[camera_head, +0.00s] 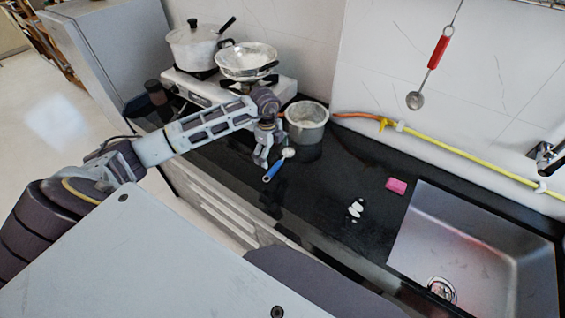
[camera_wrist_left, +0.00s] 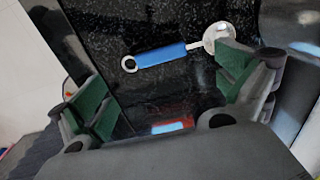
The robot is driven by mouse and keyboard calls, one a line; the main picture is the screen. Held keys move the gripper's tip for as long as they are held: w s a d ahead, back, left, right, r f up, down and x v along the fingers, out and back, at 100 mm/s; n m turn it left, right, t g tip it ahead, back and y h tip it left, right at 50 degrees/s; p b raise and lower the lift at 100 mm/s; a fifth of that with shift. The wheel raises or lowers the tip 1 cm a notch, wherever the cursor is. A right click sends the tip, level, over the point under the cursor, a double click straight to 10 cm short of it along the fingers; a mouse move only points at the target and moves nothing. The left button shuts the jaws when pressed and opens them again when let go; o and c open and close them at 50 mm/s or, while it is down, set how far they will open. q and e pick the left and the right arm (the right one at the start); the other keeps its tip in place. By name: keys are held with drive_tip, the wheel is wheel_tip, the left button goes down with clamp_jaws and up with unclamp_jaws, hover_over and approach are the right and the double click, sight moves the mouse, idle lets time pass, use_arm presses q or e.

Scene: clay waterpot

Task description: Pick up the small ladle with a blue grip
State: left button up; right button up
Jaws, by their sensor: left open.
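The small ladle with a blue grip (camera_head: 274,171) lies on the black counter in the head view, its pale bowl pointing up and right. In the left wrist view its blue handle (camera_wrist_left: 160,56) runs across, with a ring at the left end. Its round bowl is partly behind the right finger. My left gripper (camera_head: 264,160) is above the counter beside the ladle, close to its bowl end. In the left wrist view the gripper (camera_wrist_left: 165,95) has its green-padded fingers wide apart, with nothing between them touching. My right gripper is not in view.
A metal pot (camera_head: 306,123) stands just behind the ladle. A stove (camera_head: 205,86) holds a lidded pot (camera_head: 193,45) and a pan (camera_head: 247,62). A pink sponge (camera_head: 396,185) and white pieces (camera_head: 355,209) lie near the sink (camera_head: 460,235). A red-handled ladle (camera_head: 438,52) hangs on the wall.

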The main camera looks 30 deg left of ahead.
sight(275, 167)
use_arm(q)
wheel_tip(275, 167, down, 3)
drive_tip(key=shift+w+r, duration=0.1)
drive_tip(key=shift+r, duration=0.1)
drive_tip(key=shift+f, duration=0.1)
drive_tip(key=shift+d+f+p, duration=0.2)
drive_tip(key=shift+f+p, duration=0.15)
drive_tip(key=shift+f, duration=0.45)
wheel_tip(275, 167, down, 3)
drive_tip(key=shift+w+d+r, duration=0.1)
drive_tip(key=shift+w+r, duration=0.05)
drive_tip(key=shift+f, duration=0.45)
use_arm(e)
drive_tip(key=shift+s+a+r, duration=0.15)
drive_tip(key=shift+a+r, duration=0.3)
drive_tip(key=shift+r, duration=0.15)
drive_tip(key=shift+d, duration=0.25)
